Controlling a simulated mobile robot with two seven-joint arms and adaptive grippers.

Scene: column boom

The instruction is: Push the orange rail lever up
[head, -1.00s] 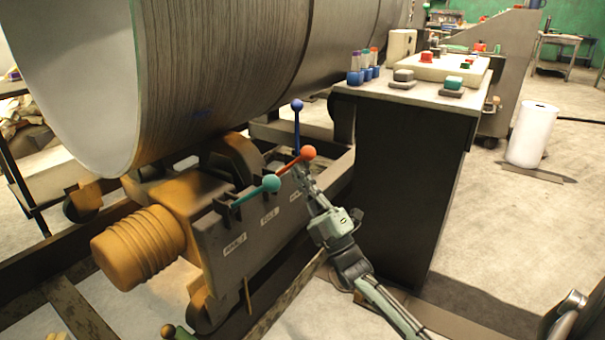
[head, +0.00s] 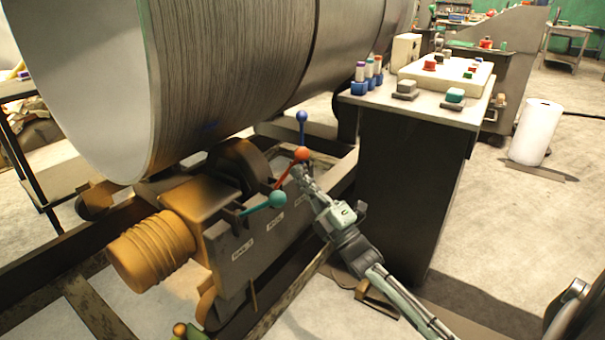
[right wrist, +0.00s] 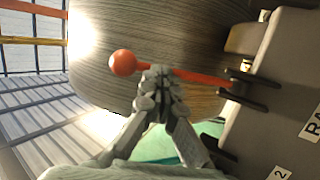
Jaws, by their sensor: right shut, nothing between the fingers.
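The orange lever (head: 302,153) has an orange-red ball and a thin rod that slopes up and right from the grey valve block (head: 245,255). In the right wrist view the ball (right wrist: 124,62) is at upper left and the rod runs right to a dark slotted bracket. My right gripper (head: 300,174) is shut and empty, just below the orange ball. In the right wrist view its fingertips (right wrist: 158,76) meet or overlap the rod near the ball; exact contact is hard to tell. My left gripper is not in view.
A teal-balled lever (head: 277,199) sits left of the orange one, and a blue-balled lever (head: 302,116) stands upright behind it. The large metal cylinder (head: 230,70) hangs over the block. A dark control cabinet (head: 410,190) stands close to the right.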

